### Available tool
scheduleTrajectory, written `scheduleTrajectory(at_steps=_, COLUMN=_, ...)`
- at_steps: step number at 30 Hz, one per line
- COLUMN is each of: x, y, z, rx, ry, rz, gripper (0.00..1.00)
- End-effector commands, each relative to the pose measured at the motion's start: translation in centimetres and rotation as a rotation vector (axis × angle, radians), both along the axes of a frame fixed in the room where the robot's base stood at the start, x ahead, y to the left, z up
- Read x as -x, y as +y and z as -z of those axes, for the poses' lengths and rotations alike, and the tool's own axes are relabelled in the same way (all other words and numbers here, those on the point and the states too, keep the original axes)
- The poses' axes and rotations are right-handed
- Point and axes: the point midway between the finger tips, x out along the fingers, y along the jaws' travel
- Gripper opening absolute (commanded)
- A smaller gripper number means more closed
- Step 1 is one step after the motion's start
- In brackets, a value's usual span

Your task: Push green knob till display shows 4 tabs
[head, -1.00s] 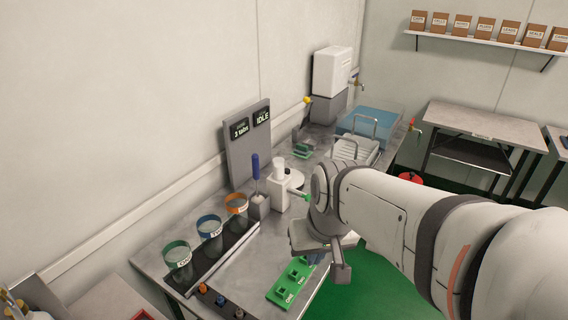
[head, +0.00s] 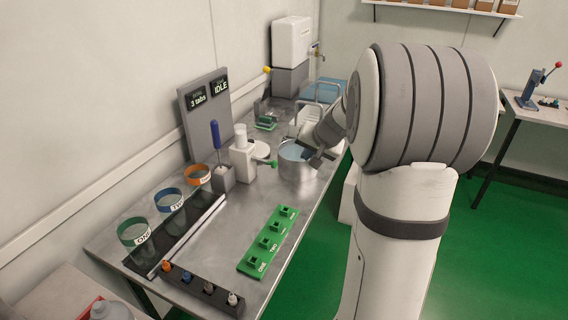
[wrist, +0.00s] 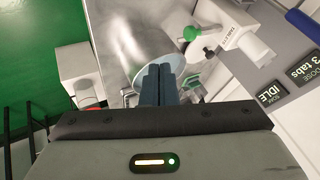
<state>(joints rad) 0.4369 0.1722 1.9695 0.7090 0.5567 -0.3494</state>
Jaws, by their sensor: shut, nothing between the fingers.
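The green knob (head: 272,163) sticks out from the white tablet dispenser (head: 242,160) on the steel bench. It also shows in the wrist view (wrist: 191,33), up and right of my fingertips. The dose display (head: 198,99) on the grey panel reads "3 tabs"; the same display shows at the right of the wrist view (wrist: 303,65). My gripper (wrist: 158,72) is shut and empty, with its two fingers together. In the head view it is at the right side of the steel pot, apart from the knob; its fingertips are hard to make out there.
The steel pot (head: 297,174) stands close beside the knob. A second display (head: 221,86) reads "IDLE". A blue-handled tool (head: 215,140) stands left of the dispenser. Labelled cups (head: 168,200) and a green slotted block (head: 268,243) are nearer on the bench.

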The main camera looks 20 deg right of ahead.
Motion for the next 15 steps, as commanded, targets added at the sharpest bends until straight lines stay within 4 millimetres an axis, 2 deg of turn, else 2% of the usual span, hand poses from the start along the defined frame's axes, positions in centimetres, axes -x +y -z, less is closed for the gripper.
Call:
scheduleTrajectory(at_steps=4, x=-0.2, y=0.1, z=0.4, rx=0.0, ry=0.001, rz=-0.002, gripper=0.0)
scheduleTrajectory(at_steps=8, x=-1.1, y=0.3, z=1.7, rx=0.0, ry=0.004, rz=-0.002, gripper=0.0)
scheduleTrajectory(at_steps=15, x=-4.1, y=0.8, z=5.8, rx=-0.001, ry=0.004, rz=-0.003, gripper=0.0)
